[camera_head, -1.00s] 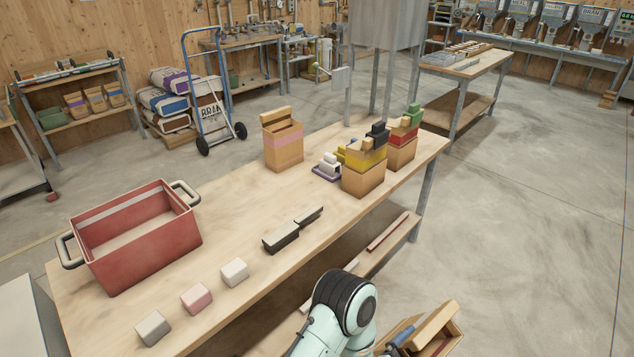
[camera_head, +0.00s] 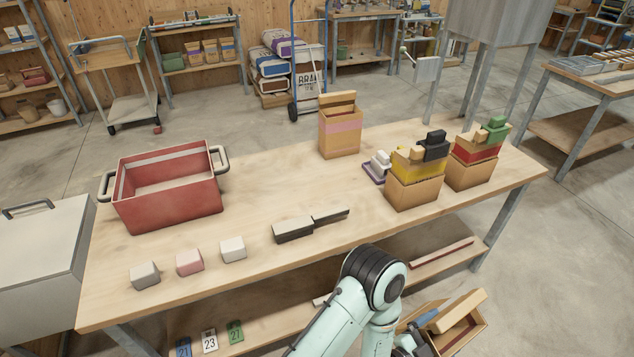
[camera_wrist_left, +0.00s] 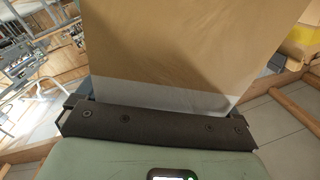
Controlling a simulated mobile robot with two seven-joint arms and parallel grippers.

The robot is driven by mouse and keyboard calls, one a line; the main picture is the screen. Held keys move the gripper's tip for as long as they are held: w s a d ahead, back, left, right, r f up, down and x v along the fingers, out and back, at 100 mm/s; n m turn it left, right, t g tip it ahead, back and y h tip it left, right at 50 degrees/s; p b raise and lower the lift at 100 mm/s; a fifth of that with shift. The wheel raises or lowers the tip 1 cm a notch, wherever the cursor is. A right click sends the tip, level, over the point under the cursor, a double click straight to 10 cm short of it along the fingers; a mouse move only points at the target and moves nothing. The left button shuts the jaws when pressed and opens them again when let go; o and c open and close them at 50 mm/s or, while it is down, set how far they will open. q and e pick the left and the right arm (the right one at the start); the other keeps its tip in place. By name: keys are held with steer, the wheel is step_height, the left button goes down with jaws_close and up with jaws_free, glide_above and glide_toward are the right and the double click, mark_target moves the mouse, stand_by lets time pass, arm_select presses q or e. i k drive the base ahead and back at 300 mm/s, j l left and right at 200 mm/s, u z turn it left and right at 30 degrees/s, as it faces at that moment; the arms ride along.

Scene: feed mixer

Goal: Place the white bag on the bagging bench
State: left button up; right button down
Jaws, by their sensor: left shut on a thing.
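My left gripper (camera_wrist_left: 155,118) is shut on a tan paper bag with a white band (camera_wrist_left: 190,60), which fills the upper middle of the left wrist view. In the head view this bag (camera_head: 462,330) is at the bottom, right of my arm, tilted and off the front edge of the bench. The wooden bench (camera_head: 260,195) spans the middle of the head view. The gripper's fingers are mostly hidden in the head view. My right gripper is not in view.
On the bench stand a red crate (camera_head: 170,205), a pink-banded bag (camera_head: 340,130), a yellow-banded bag (camera_head: 413,190), a red-banded bag (camera_head: 470,170), a dark brush-like tool (camera_head: 295,230) and small blocks (camera_head: 190,262). The bench middle is clear. A lower shelf (camera_head: 270,325) shows below.

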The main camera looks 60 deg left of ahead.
mark_target(322, 182)
steer(key=u, duration=1.45)
